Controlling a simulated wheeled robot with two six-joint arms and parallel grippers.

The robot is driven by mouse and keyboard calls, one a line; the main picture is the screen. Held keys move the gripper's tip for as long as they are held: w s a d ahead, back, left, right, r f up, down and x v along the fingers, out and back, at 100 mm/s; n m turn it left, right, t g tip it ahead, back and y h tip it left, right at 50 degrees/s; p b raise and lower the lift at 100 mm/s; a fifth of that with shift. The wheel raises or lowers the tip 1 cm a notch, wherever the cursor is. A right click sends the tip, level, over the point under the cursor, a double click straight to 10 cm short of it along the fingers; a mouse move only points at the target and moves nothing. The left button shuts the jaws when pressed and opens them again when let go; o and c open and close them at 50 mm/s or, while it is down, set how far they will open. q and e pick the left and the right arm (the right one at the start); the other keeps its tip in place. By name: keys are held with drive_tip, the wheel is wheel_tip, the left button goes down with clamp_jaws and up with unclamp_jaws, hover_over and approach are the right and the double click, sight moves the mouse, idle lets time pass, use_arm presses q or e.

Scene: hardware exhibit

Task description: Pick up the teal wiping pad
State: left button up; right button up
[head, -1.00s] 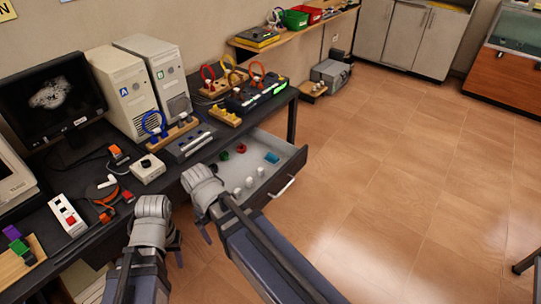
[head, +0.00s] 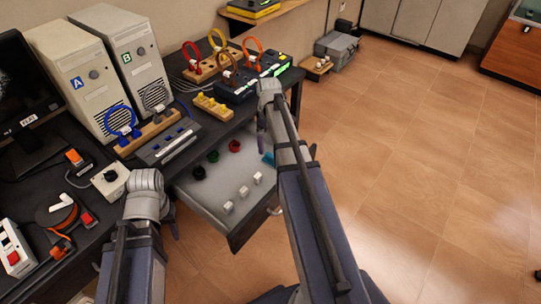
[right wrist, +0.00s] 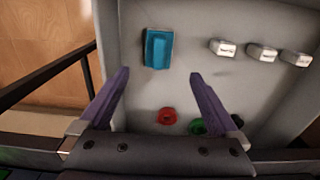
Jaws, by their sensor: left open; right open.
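The teal wiping pad (right wrist: 158,48) lies in the open grey drawer (right wrist: 140,95), near one side wall. In the head view the pad (head: 268,158) is partly hidden by my right arm. My right gripper (right wrist: 160,76) is open and empty above the drawer, its two purple fingers spread. In the right wrist view the pad appears just beyond and between the fingertips, not held. In the head view my right gripper (head: 262,143) is seen mostly edge-on. My left gripper (head: 173,222) is left of the drawer, its fingers largely hidden by its wrist.
The drawer also holds several white blocks (right wrist: 262,52), a red round piece (right wrist: 167,116) and a green one (right wrist: 197,126). The desk above carries two computer towers (head: 70,80), a yellow peg block (head: 213,107) and other devices. The floor at right is clear.

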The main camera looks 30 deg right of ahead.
sight(272, 155)
drive_tip(key=shift+s+a+f+b, duration=0.1)
drive_tip(key=shift+f+b, duration=0.25)
drive_tip(key=shift+b, duration=0.1)
drive_tip(key=shift+f+b, duration=0.8)
drive_tip(key=shift+f, duration=0.05)
drive_tip(key=f+b, duration=0.5)
drive_tip(key=shift+s+d+f, duration=0.2)
drive_tip(key=shift+s+d, duration=0.05)
drive_tip(key=shift+d, duration=0.15)
drive_tip(key=shift+r, duration=0.1)
drive_tip(key=shift+c, duration=0.4)
drive_tip(key=c, duration=1.4)
